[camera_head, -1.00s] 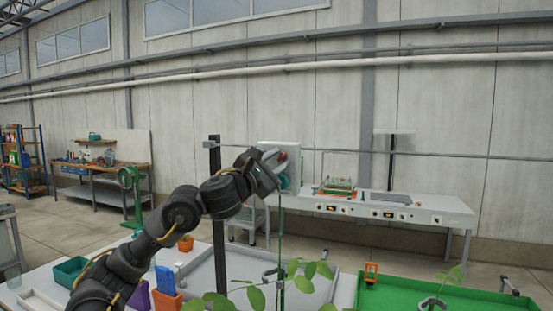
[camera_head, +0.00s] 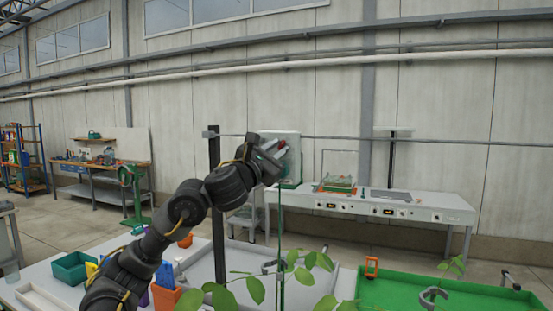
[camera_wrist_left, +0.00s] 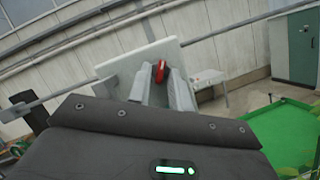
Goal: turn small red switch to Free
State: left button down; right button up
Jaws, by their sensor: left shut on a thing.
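The small red switch (camera_wrist_left: 160,71) shows in the left wrist view between my left gripper's fingers, on the face of a pale panel (camera_wrist_left: 120,62). My left gripper (camera_wrist_left: 162,82) is shut on the switch. In the head view my left gripper (camera_head: 277,148) reaches the front of the same pale panel (camera_head: 290,140), with a little red at the fingertips. The gripper hides most of the switch there. The switch's markings, including Free, are too small or hidden to read. My right gripper is not in view.
A dark post (camera_head: 216,190) stands just left of the panel. Leafy plants (camera_head: 255,290) rise below my arm. A green tray (camera_head: 420,294) lies at the lower right. A white bench (camera_head: 420,208) stands behind along the wall.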

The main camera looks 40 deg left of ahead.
pick_arm(q)
jog(key=n+y+b, duration=0.2)
jog(key=n+b, duration=0.2)
jog(key=n, duration=0.1)
jog(key=n+g+y+b, duration=0.1)
jog(key=n+y+b, duration=0.2)
jog(key=n+b, duration=0.1)
jog(key=d+n+g+y+b, duration=0.1)
jog(key=n+y+b, duration=0.1)
jog(key=n+b, duration=0.3)
jog(key=shift+w+f+n+y, duration=0.15)
jog(key=shift+n+y, duration=0.25)
jog(key=shift+n, duration=0.6)
jog(key=n+g+y+b, duration=0.1)
jog(key=n, duration=0.2)
jog(key=shift+d+n+g+y+b, duration=0.1)
jog(key=shift+n+g+y+b, duration=0.3)
jog(key=shift+n, duration=0.4)
jog(key=shift+r+n, duration=0.2)
jog(key=shift+n, duration=0.3)
jog(key=shift+n+g, duration=0.3)
jog(key=shift+g, duration=0.1)
jog(key=c, duration=1.6)
grip_release()
jog(key=shift+o, duration=0.2)
